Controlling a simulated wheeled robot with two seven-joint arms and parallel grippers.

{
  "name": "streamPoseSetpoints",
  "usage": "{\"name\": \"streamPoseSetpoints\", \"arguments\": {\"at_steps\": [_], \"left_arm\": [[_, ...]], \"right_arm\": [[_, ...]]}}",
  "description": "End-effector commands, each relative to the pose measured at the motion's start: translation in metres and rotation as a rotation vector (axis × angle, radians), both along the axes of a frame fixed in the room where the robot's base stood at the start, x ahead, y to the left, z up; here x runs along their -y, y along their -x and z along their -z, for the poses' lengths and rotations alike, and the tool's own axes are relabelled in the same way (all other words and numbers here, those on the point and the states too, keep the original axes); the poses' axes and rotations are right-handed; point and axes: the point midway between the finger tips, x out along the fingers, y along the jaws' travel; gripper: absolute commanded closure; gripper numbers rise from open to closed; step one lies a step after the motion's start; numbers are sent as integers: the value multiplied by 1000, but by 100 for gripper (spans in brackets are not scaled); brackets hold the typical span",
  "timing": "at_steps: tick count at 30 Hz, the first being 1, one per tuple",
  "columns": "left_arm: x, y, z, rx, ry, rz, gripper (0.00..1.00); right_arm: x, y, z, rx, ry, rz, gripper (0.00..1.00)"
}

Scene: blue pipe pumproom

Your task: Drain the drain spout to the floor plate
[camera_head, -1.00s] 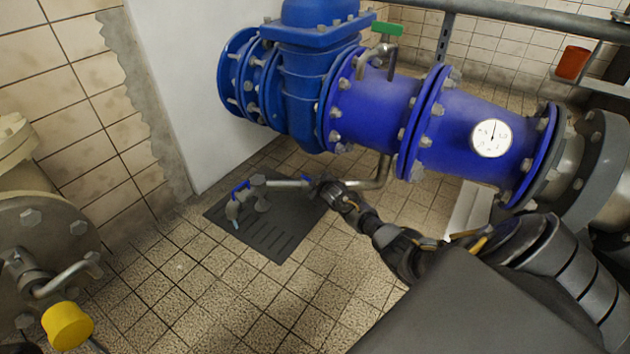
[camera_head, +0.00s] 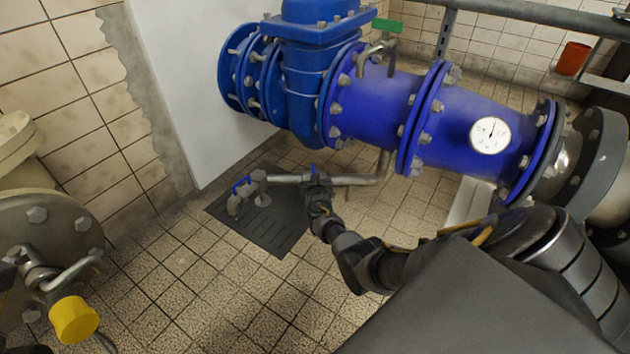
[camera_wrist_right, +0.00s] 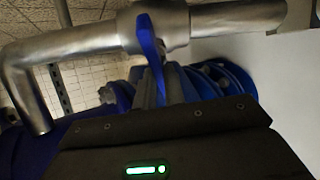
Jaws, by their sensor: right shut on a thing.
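The grey drain pipe (camera_head: 350,180) runs low beside the big blue pipe, and the drain spout (camera_head: 233,205) turns down at its left end. The spout stands over the dark slotted floor plate (camera_head: 270,235). A blue lever (camera_head: 314,171) sits on the valve midway along the drain pipe. My right gripper (camera_head: 317,184) is at this valve, shut on the blue lever. In the right wrist view the lever (camera_wrist_right: 149,40) lies across the pipe, its lower end running down toward my gripper. The fingertips are mostly hidden. Whether water flows is unclear.
The large blue pipe (camera_head: 375,115) with a round gauge (camera_head: 490,135) stands behind my right arm. Another blue handle (camera_head: 241,186) is near the spout. A flange with a yellow cap (camera_head: 73,320) is at lower left. The tiled floor (camera_head: 220,290) in front is clear.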

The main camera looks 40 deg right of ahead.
Motion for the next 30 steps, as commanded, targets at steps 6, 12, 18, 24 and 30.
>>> {"name": "streamPoseSetpoints", "arguments": {"at_steps": [6,12,18,24,30], "left_arm": [[2,1,-3,15,-5,3,51],[2,2,-3,16,-4,6,51],[2,3,-3,16,-3,7,51],[2,3,-3,17,-1,7,51],[2,3,-3,16,0,7,51]], "right_arm": [[-1,0,1,39,-51,64,100],[-1,0,1,57,-72,91,100],[0,0,0,60,-76,97,100],[0,0,0,60,-76,97,100],[0,0,0,60,-75,96,68]]}}
